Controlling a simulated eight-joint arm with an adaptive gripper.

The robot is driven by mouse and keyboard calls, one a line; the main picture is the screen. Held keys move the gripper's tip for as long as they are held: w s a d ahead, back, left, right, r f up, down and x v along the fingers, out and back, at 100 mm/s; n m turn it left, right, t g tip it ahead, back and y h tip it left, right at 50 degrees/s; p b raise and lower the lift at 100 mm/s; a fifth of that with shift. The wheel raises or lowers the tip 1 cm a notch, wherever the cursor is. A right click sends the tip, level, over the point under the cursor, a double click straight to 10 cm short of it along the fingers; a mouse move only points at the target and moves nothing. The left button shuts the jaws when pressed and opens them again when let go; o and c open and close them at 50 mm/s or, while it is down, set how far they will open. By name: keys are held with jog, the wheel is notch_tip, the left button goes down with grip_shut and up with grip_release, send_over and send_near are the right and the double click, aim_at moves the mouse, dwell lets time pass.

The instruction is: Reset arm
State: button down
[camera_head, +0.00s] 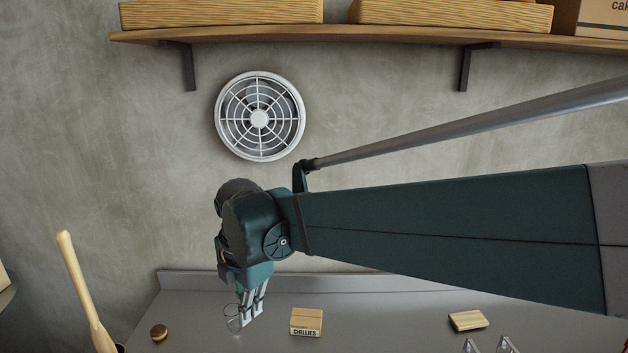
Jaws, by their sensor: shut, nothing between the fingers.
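My gripper (246,312) hangs at the end of my dark green arm, pointing down over the left part of the grey counter (375,300). Its fingers are shut with nothing between them. A thin clear rounded thing, perhaps a glass, shows just left of the fingertips; I cannot tell whether they touch it. A small cardboard box marked "CHILLIES" (306,321) sits on the counter to the right of the gripper, apart from it.
A small brown round item (159,332) lies at left and a wooden block (468,320) at right. A wooden bat-like handle (84,285) rises at far left. A wall fan (260,117) and a shelf (400,35) with boxes are above.

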jog(key=s+d+f+m+t+b, duration=0.1)
jog(key=s+d+f+m+b, duration=0.1)
jog(key=d+m, duration=0.7)
jog(key=s+d+f+m+t+b, duration=0.2)
jog(key=s+d+f+m, duration=0.3)
jog(key=d, duration=1)
jog(key=s+d+f+m+t+b, duration=0.2)
jog(key=s+d+m, duration=0.5)
jog(key=d+m, duration=0.6)
jog(key=shift+f+m+h, duration=0.4)
jog(key=shift+f+m, duration=0.1)
jog(key=shift+f, duration=0.15)
